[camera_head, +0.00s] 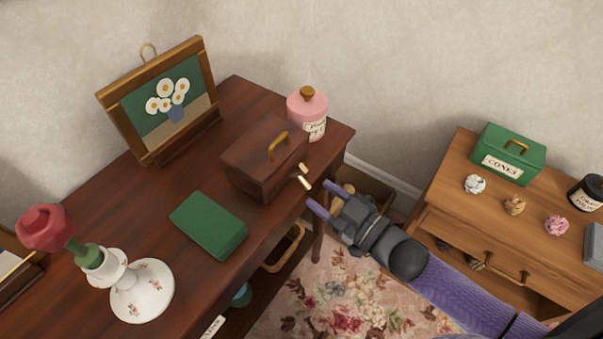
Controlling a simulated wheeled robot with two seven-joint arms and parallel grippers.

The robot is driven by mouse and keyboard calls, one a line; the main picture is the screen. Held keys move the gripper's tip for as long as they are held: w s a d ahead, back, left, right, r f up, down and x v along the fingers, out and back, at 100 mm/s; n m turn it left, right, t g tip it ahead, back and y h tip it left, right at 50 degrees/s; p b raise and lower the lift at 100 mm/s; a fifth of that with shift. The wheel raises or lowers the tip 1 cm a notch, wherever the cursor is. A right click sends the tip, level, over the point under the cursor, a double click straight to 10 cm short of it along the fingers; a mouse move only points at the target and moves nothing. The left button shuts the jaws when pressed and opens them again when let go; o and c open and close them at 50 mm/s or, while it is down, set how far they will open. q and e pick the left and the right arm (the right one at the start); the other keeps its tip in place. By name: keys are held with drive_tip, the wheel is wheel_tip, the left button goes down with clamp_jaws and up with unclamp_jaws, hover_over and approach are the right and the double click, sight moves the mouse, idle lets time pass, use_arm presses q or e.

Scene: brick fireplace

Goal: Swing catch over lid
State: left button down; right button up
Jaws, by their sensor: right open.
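A dark brown wooden box (250,178) stands on the dark desk near its right end. Its lid (256,147) looks closed and carries a brass handle (279,145). A small brass catch (304,180) sticks out from the box's right side, toward the desk edge. Whether it lies over the lid is too small to tell. My right gripper (327,197) comes in from the lower right, with its two purple fingers apart and empty. In the picture it is just right of and below the catch, apart from it. My left gripper is not in view.
The desk (187,282) also holds a pink jar (305,111) behind the box, a green block (210,224), a framed flower picture (170,107) and a white floral stand (143,293). A lighter wooden cabinet (446,205) with a green tin (510,150) stands at right.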

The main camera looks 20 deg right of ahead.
sight(307, 185)
drive_tip(key=b+x, duration=0.1)
drive_tip(key=x, duration=0.4)
drive_tip(key=shift+w, duration=0.15)
clamp_jaws()
